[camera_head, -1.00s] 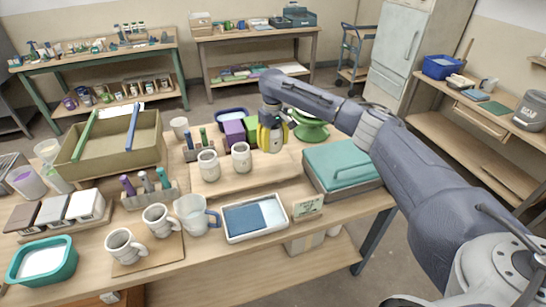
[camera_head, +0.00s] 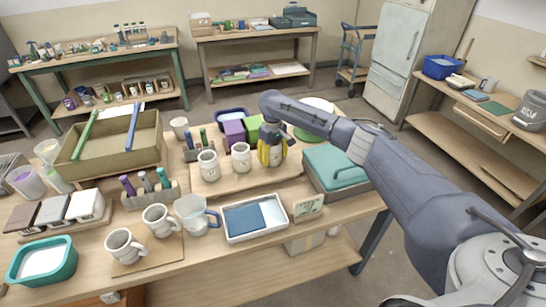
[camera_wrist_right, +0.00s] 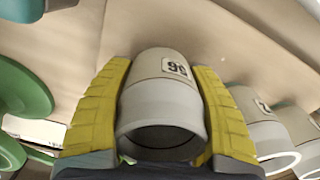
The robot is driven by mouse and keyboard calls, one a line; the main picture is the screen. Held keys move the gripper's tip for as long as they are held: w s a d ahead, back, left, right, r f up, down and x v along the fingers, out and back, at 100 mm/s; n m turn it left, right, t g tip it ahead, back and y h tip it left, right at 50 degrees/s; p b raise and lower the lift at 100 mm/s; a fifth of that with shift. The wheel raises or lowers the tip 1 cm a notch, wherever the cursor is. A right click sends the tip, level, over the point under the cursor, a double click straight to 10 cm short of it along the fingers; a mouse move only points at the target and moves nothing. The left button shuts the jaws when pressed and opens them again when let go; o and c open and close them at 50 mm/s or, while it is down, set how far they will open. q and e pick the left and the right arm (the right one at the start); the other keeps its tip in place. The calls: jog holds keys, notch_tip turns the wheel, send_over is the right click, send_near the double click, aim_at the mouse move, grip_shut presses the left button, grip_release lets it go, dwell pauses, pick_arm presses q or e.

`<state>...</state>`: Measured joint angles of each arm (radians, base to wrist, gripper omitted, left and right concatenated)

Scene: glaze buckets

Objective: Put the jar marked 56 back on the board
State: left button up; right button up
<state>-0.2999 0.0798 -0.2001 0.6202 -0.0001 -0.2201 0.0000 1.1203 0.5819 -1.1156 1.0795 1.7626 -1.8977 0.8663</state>
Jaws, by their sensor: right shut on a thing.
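My right gripper (camera_head: 272,152) is shut on a pale jar (camera_wrist_right: 165,95) whose label reads like 56, upside down in the wrist view. Its yellow fingers (camera_wrist_right: 163,110) press on both sides, and its open rim faces the wrist camera. In the head view the jar (camera_head: 276,157) looks upright at the right part of the wooden board (camera_head: 255,180). I cannot tell whether its base touches the board. Two similar jars, one (camera_head: 209,166) and another (camera_head: 241,157), stand on the board to its left. My left gripper is not in view.
A teal-lidded box (camera_head: 335,166) stands right of the board. Purple (camera_head: 234,132) and green blocks stand behind it, and a green round stand (camera_head: 308,136) is at back right. A tray (camera_head: 255,217), glass jug (camera_head: 196,215) and mugs stand in front.

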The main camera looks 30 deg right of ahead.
jog(key=shift+f, duration=0.1)
jog(key=o, duration=1.4)
jog(key=shift+o, duration=0.2)
notch_tip(320, 180, up, 12)
jog(key=shift+r, duration=0.1)
